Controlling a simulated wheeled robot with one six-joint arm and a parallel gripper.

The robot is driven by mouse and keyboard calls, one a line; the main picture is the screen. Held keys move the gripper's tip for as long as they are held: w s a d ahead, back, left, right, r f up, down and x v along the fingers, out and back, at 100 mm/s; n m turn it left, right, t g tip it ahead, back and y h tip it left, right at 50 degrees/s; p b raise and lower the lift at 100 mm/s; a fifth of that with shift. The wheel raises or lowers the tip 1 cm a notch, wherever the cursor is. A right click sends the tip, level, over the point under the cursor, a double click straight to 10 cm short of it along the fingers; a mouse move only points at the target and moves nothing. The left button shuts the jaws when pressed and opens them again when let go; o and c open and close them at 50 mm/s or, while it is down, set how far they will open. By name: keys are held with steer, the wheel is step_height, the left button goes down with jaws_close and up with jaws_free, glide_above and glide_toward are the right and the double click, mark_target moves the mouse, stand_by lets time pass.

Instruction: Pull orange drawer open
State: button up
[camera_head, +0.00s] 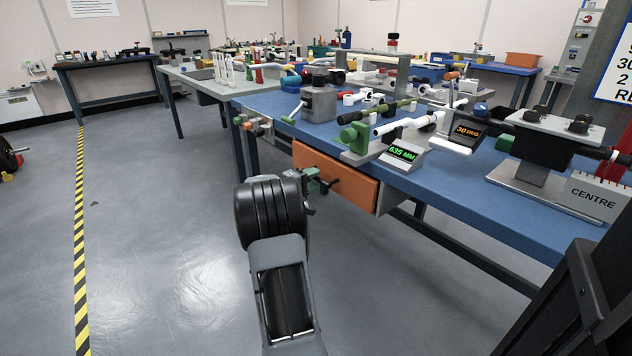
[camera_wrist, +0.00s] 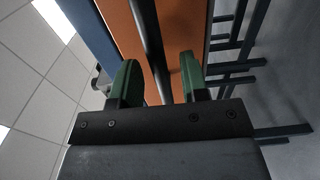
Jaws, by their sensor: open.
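The orange drawer (camera_head: 352,188) hangs under the front edge of a blue-topped workbench. Its front also fills the top middle of the wrist view (camera_wrist: 183,30). A dark bar handle (camera_wrist: 149,40) stands off the drawer front. My gripper (camera_head: 318,181) is at the drawer front in the head view, with my black arm partly in front of it. In the wrist view my gripper (camera_wrist: 160,72) has its two green fingers apart, with the handle running between them. I cannot tell whether either finger touches the handle. The drawer front looks close to the bench, with no clear gap.
The blue bench (camera_head: 450,196) carries a green display (camera_head: 403,152), an orange display (camera_head: 467,131), clamps and tubes. A grey table (camera_head: 205,83) stands behind on the left. The grey floor (camera_head: 160,240) left of my arm is open, with a yellow-black stripe (camera_head: 81,240).

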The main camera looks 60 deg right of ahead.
steer(key=shift+s+d, duration=0.25)
steer(key=shift+d, duration=0.45)
jaws_close()
